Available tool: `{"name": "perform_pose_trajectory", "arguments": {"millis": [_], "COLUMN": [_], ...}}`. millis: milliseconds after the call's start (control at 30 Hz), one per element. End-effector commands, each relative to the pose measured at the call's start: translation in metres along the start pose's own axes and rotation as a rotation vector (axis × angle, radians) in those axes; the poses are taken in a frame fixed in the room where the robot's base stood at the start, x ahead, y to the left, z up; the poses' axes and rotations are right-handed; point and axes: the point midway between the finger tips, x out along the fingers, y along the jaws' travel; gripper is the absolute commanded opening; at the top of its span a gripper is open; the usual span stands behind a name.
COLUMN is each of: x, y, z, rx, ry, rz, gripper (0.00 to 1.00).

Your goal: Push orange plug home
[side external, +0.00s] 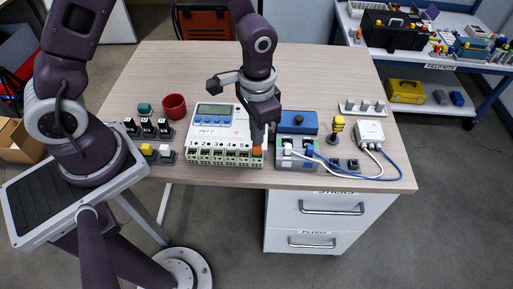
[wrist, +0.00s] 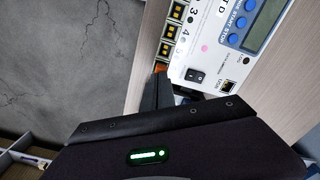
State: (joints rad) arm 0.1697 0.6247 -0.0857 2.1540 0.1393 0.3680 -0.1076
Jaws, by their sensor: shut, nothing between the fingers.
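The orange plug (side external: 257,151) is at the right end of the front row of sockets on the white unit (side external: 218,119). In the wrist view a sliver of the orange plug (wrist: 160,68) shows just past my fingertips. My gripper (side external: 262,141) points down at the plug, shut and empty. Its dark fingers (wrist: 159,80) are together at or right by the plug; I cannot tell whether they touch it. How deep the plug sits is hidden by the fingers.
A grey box with plugs and cables (side external: 296,150) stands close on the right, with a blue-topped box (side external: 298,122) behind it. A white sensor box (side external: 369,132) is further right. A red cup (side external: 174,106) and several black holders (side external: 147,128) are left. The table's back is clear.

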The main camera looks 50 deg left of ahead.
Motion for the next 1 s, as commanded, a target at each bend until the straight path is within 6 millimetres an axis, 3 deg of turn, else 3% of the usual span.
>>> {"name": "perform_pose_trajectory", "arguments": {"millis": [1000], "x": [0.012], "y": [0.0], "z": [0.0], "rx": [0.0], "ry": [-0.001], "rz": [0.0], "gripper": [0.0]}}
